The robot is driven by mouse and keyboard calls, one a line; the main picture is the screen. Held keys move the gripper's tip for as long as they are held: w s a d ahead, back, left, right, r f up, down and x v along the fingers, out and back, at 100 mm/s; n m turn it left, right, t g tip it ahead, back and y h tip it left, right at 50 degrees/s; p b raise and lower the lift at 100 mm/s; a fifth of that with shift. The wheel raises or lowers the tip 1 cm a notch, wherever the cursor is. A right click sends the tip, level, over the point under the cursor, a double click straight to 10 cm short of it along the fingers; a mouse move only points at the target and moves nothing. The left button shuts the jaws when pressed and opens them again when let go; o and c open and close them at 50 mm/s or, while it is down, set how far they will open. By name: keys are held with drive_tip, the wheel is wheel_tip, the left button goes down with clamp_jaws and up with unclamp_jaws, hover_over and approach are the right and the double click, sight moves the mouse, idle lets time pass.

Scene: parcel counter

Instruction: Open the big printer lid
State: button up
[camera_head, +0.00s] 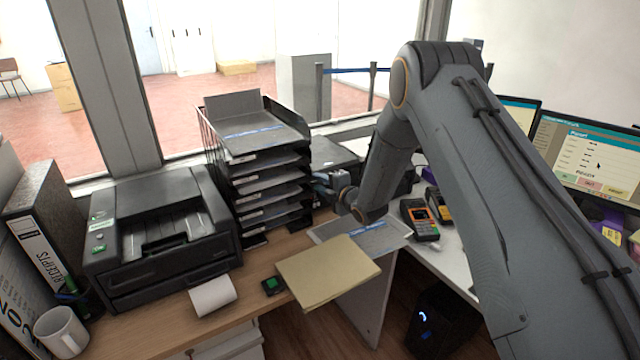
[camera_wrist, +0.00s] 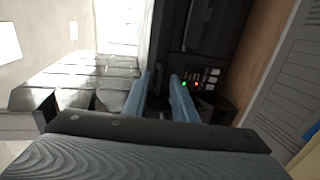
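My gripper (camera_head: 326,180) is just right of the letter trays, beside a dark machine (camera_head: 332,156) with a flat top. My arm hides much of that machine. In the wrist view, the two blue fingers of my gripper (camera_wrist: 161,80) stand apart with a dark gap between them, and nothing is seen held. A black machine (camera_wrist: 205,40) with buttons and small green and red lights lies ahead of them. I cannot tell whether the fingers touch it. Another black printer (camera_head: 161,234) stands at the left of the counter, its top closed. Which one is the big printer is unclear.
Stacked black letter trays (camera_head: 262,165) stand between the two machines. A tan envelope (camera_head: 327,270), a card terminal (camera_head: 419,219), a paper roll (camera_head: 212,296) and a mug (camera_head: 61,332) are on the counter. Monitors (camera_head: 585,160) stand at the right. The windows are behind.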

clamp_jaws()
idle(1.3)
